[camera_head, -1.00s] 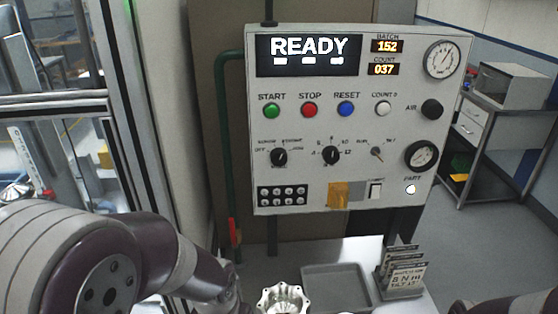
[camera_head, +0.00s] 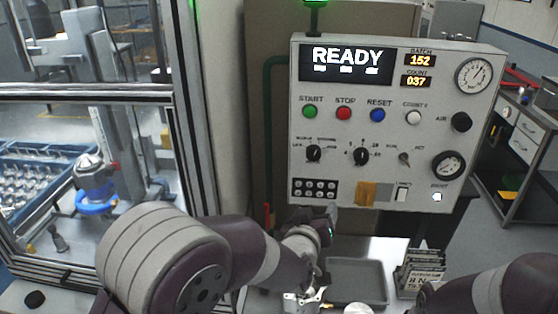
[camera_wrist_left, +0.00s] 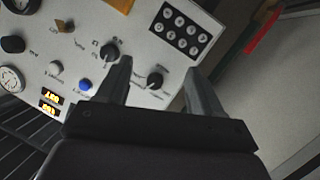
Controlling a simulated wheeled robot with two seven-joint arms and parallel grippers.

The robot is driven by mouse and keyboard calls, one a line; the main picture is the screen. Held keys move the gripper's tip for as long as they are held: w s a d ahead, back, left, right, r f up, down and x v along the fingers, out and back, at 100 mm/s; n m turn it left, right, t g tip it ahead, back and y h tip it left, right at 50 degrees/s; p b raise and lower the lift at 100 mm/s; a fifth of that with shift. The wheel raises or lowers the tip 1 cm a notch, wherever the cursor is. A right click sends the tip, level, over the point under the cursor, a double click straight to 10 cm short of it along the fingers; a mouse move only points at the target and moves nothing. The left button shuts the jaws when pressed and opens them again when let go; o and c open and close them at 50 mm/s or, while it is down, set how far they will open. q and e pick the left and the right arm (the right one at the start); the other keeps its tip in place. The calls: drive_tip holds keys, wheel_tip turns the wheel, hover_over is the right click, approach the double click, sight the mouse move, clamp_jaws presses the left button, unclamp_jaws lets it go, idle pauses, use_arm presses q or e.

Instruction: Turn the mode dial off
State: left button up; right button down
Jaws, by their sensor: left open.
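The mode dial (camera_head: 313,153) is the left black knob on the light grey control panel (camera_head: 400,140). A label that looks like OFF stands at its left; I cannot tell where its pointer rests. My left gripper (camera_head: 322,213) is just below the panel's keypad in the head view, partly hidden by its own wrist. In the left wrist view its fingers (camera_wrist_left: 157,68) are open and empty. The mode dial (camera_wrist_left: 155,80) shows between them, with the panel some way beyond the tips. My right gripper is out of view; only its arm shows at lower right.
A second black dial (camera_head: 361,156) sits right of the mode dial. Coloured buttons lie above and the keypad (camera_head: 315,189) below. A grey tray (camera_head: 357,278), a card holder (camera_head: 420,270) and metal parts are on the table below. A framed glass enclosure stands at left.

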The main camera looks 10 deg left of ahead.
sight(313, 156)
use_arm(q)
wheel_tip(313, 156, up, 6)
drive_tip(key=w+a+f+n+t+y, duration=0.1)
drive_tip(key=a+n+t+y, duration=0.1)
drive_tip(key=a+t, duration=0.1)
drive_tip(key=w+p, duration=0.2)
drive_tip(key=w, duration=0.2)
drive_tip(key=w+p, duration=0.2)
drive_tip(key=w, duration=0.2)
drive_tip(key=w+d+p, duration=0.1)
drive_tip(key=w, duration=0.3)
drive_tip(key=shift+w+d+r+p, duration=0.1)
drive_tip(key=shift+r+p, duration=0.3)
drive_tip(key=shift+w+f, duration=0.15)
drive_tip(key=shift+w, duration=0.3)
drive_tip(key=c, duration=1.1)
drive_tip(key=shift+o, duration=0.2)
drive_tip(key=shift+f, duration=0.1)
